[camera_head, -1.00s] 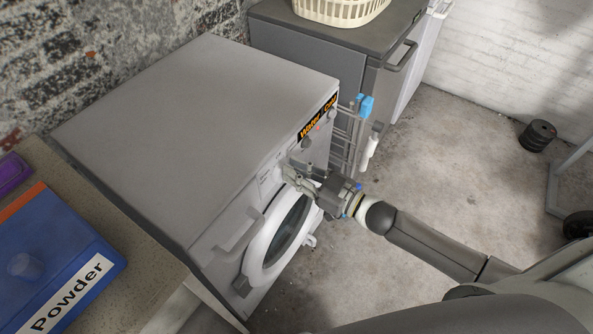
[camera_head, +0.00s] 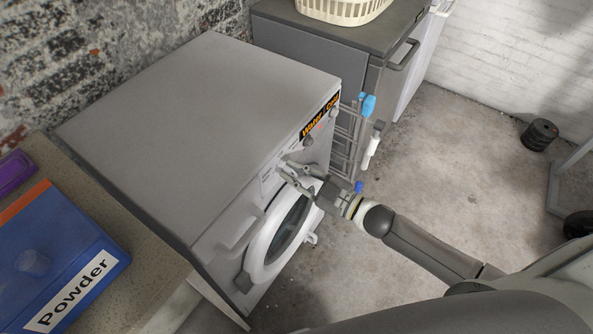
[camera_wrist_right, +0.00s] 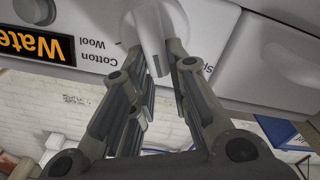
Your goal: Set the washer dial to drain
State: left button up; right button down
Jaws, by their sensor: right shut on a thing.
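The washer (camera_head: 210,130) is a grey-white front-loader with a round door (camera_head: 275,232) on its front. Its dial (camera_wrist_right: 152,40) shows in the right wrist view as a pale knob with a protruding grip bar, and labels such as "Cotton" and "Wool" are printed around it. My right gripper (camera_head: 287,168) is at the upper front panel, above the door; in the wrist view its fingers (camera_wrist_right: 165,58) are shut on the dial's bar, one on each side. The label that the dial points to cannot be read. My left gripper is not in view.
A grey cabinet with a basket (camera_head: 342,10) and a rack (camera_head: 350,140) stand beyond. The floor at right is mostly clear.

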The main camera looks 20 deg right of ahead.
jog(key=shift+a+n, duration=0.1)
jog(key=shift+n, duration=0.4)
jog(key=shift+s, duration=0.1)
jog(key=c, duration=1.4)
grip_release()
jog(key=v, duration=1.2)
